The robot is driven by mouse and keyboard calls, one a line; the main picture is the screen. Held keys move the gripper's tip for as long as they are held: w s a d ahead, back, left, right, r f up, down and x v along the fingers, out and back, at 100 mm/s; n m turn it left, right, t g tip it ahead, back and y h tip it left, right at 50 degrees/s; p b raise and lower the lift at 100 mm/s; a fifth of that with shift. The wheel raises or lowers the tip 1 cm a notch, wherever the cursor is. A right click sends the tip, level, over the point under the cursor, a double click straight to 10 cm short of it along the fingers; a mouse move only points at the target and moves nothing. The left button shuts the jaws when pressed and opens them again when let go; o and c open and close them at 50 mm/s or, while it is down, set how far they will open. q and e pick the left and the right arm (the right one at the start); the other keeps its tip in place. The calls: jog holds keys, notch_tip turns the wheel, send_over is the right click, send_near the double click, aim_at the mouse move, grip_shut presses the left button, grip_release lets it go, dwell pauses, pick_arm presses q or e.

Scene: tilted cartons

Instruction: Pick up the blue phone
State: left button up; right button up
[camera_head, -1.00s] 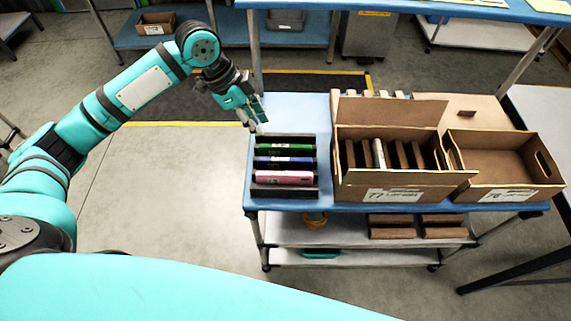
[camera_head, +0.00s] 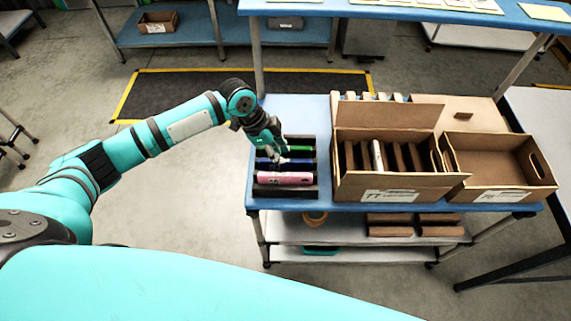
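A dark rack (camera_head: 287,192) stands at the left end of the blue-topped table. It holds a green phone (camera_head: 302,149) at the back, the blue phone (camera_head: 302,163) in the middle and a pink phone (camera_head: 285,178) at the front, each in its own slot. My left gripper (camera_head: 279,158) points down over the rack, its fingertips at the blue phone. It hides the middle of the blue phone and part of the green one. The fingers are too small to tell whether they are open or touch the phone. My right gripper is not in view.
An open carton (camera_head: 390,184) with several brown boxes and one white item stands right of the rack. An emptier tilted carton (camera_head: 497,180) is beside it. A raised blue shelf (camera_head: 400,11) spans the back. Bare blue tabletop (camera_head: 300,115) lies behind the rack.

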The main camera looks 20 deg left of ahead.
aim_at(286, 167)
pick_arm(q)
jog(key=shift+p+x, duration=0.45)
jog(key=shift+x, duration=1.55)
grip_shut()
jog(key=shift+r, duration=0.1)
